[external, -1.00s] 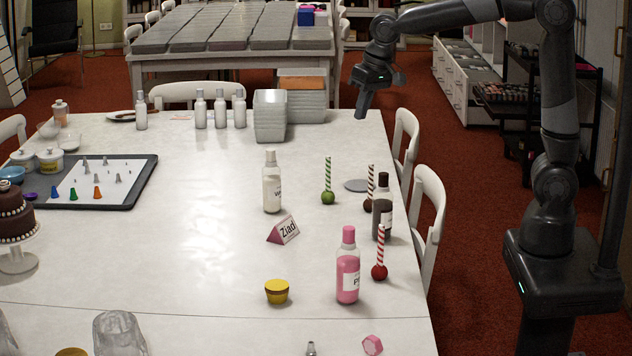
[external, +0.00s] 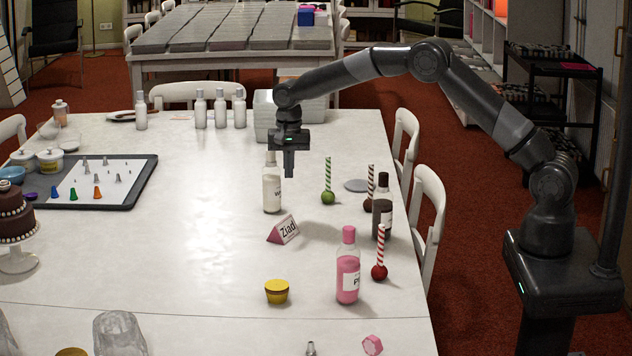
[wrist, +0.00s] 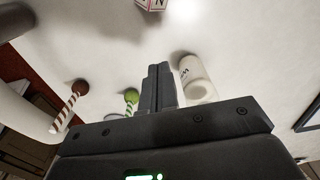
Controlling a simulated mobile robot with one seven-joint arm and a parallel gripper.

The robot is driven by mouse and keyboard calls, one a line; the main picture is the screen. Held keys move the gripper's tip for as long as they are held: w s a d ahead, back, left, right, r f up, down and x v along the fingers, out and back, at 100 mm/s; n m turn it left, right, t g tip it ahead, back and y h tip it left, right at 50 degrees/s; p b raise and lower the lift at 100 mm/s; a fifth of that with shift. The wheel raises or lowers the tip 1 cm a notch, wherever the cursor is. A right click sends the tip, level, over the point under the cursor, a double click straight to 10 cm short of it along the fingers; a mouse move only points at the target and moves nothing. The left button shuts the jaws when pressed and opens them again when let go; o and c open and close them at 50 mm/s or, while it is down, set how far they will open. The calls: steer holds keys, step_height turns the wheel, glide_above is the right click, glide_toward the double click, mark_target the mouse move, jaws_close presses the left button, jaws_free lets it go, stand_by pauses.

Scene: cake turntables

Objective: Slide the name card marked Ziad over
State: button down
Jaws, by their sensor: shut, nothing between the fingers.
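The name card marked Ziad (external: 289,230) is a small tent-shaped card, white on its lettered face and pink at its end. It stands on the white table in the external view, in front of the white-labelled bottle (external: 271,190). My gripper (external: 289,175) is shut and empty, pointing down above the table, behind and higher than the card and close to the bottle's top right. In the wrist view my shut fingers (wrist: 161,88) reach up the middle, with the white bottle (wrist: 195,78) just to their right. Part of a red-and-white lettered object (wrist: 153,4) shows at the top edge.
A yellow tub (external: 277,291) is in front.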

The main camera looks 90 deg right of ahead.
steer(key=shift+m, duration=0.3)
steer(key=f, duration=0.8)
steer(key=d+f, duration=0.1)
steer(key=f, duration=0.3)
steer(key=shift+w+d, duration=0.1)
steer(key=shift+a, duration=2.05)
steer(key=a, duration=2)
steer(key=shift+a, duration=0.2)
